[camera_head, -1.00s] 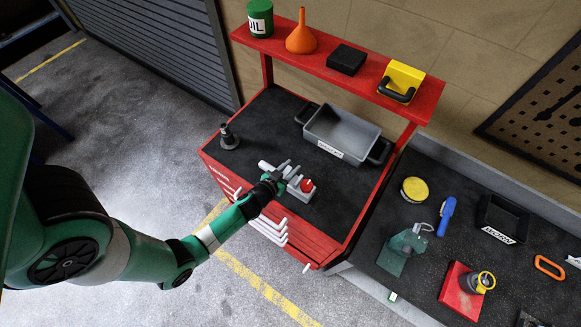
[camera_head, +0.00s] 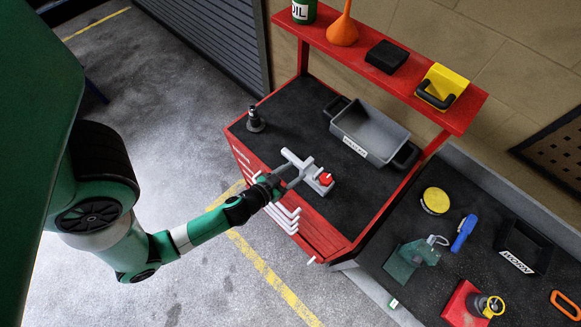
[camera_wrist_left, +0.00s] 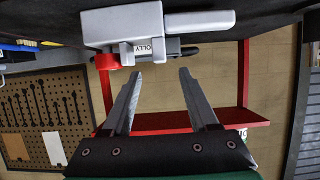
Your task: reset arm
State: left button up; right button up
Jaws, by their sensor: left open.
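A small light grey jack-like device (camera_head: 312,176) with a red knob (camera_head: 326,178) sits near the front edge of the red tool cart's black top. In the left wrist view the device (camera_wrist_left: 112,28) is at the top, with a grey bar (camera_wrist_left: 200,22) reaching right and the red part (camera_wrist_left: 107,61) below it. My left gripper (camera_head: 288,172) is at the cart's front edge, just beside the device. In the left wrist view its fingers (camera_wrist_left: 160,78) are apart with nothing between them, short of the device. My right gripper is not in view.
A grey bin (camera_head: 370,134) stands behind the device, and a dark upright part (camera_head: 255,120) stands to its left. A red shelf (camera_head: 400,82) with several items runs above the back. A dark bench (camera_head: 450,215) with several tools is to the right.

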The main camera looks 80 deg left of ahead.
pick_arm(q)
jog(key=shift+s+d+r, duration=0.25)
jog(key=shift+s+d, duration=0.1)
jog(key=shift+s, duration=0.15)
